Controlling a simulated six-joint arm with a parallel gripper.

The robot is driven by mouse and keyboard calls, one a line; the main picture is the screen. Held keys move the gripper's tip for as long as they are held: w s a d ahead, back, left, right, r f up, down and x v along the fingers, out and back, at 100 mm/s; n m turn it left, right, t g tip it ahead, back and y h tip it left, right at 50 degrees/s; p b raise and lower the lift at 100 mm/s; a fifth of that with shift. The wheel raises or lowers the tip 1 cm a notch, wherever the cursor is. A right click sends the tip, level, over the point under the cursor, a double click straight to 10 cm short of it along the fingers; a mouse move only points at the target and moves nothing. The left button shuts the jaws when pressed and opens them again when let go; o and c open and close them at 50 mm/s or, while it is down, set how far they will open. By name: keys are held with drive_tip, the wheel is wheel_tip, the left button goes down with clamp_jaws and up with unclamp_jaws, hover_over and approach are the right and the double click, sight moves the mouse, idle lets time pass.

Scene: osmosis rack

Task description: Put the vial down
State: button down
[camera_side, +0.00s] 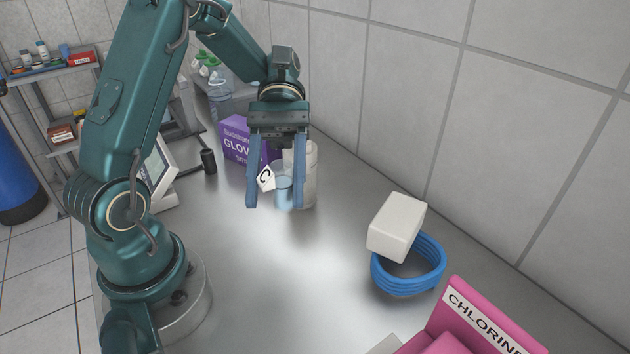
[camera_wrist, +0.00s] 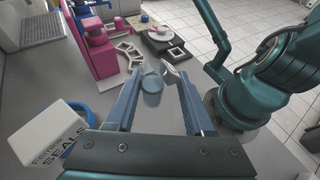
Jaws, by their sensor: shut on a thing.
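The vial (camera_side: 284,190) is a clear, bluish cylinder between the two blue fingers of my gripper (camera_side: 275,203). A white tag with a black letter C (camera_side: 265,178) shows beside it in the side view. In the wrist view the vial (camera_wrist: 152,83) also sits between the fingertips of my gripper (camera_wrist: 159,76), with a pale piece next to it. My gripper is shut on the vial and points down over the metal bench (camera_side: 260,275). I cannot tell whether the vial's base touches the bench.
A whitish container (camera_side: 309,180) stands just behind my right finger, near a purple glove box (camera_side: 235,140). A white box (camera_side: 397,226) rests on a blue hose coil (camera_side: 412,286). A pink chlorine unit (camera_side: 465,318) is at front right. The middle of the bench is clear.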

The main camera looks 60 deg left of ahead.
drive_tip(key=s+a+f+m+g+y, duration=0.3)
drive_tip(key=s+a+m+g+y, duration=0.1)
drive_tip(key=s+m+g+y, duration=0.15)
wheel_tip(320, 180, up, 4)
drive_tip(key=m+t+y, duration=0.9)
drive_tip(key=m+y, duration=1)
drive_tip(key=m, duration=0.1)
hover_over(225, 201)
drive_tip(key=shift+h, duration=0.25)
drive_tip(key=shift+f, duration=7.95)
drive_tip(key=shift+c, duration=1.4)
unclamp_jaws()
drive_tip(key=shift+f, duration=0.1)
